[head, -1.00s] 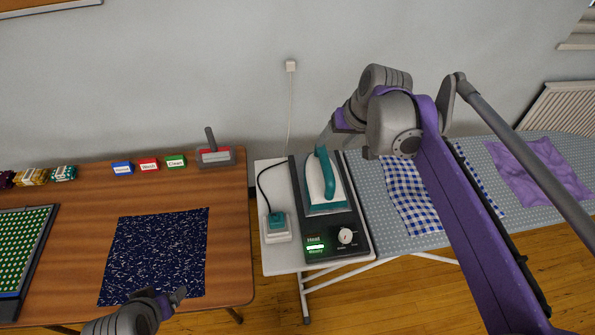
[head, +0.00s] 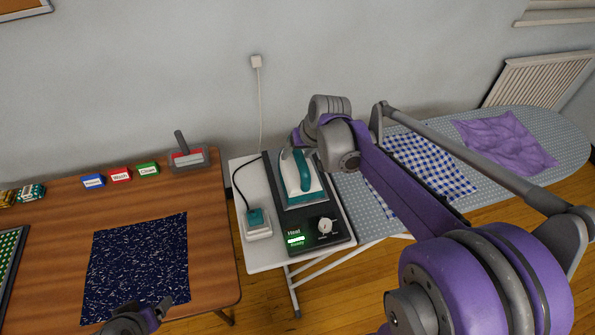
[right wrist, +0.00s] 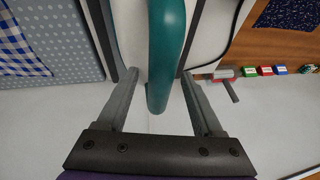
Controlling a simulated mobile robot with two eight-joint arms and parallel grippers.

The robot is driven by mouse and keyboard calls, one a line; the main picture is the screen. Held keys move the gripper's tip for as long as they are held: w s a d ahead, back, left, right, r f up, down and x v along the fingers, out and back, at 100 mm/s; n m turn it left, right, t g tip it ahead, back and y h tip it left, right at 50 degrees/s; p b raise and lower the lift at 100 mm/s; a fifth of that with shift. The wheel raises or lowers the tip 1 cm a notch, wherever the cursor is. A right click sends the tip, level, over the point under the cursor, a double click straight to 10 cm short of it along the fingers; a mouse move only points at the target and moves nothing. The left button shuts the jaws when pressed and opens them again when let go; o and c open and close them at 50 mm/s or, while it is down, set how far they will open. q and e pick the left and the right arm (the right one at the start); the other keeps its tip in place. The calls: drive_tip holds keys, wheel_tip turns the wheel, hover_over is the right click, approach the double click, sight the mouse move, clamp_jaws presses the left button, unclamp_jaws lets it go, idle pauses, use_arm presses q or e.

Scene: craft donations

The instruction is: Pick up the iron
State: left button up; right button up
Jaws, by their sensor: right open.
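The iron (head: 292,181), white with a teal handle, stands on the dark heating plate (head: 280,222) with its lit display. My right gripper (head: 297,146) is at the far end of the iron, partly hidden by its own wrist in the head view. In the right wrist view, its two fingers are open, one on each side of the teal handle (right wrist: 166,45), with gaps showing; the handle is not gripped. My left gripper (head: 152,316) is low over the wooden table, cut by the bottom edge; its jaw state is unclear.
A teal plug sits in a white socket box (head: 257,230) left of the plate, with a black cord. The ironing board (head: 545,147) carries a blue checked cloth (head: 428,165) and a purple cloth (head: 505,142). A dark speckled cloth (head: 135,265) lies on the wooden table.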

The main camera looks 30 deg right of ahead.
clamp_jaws()
drive_tip(key=shift+r, duration=0.2)
idle(0.4)
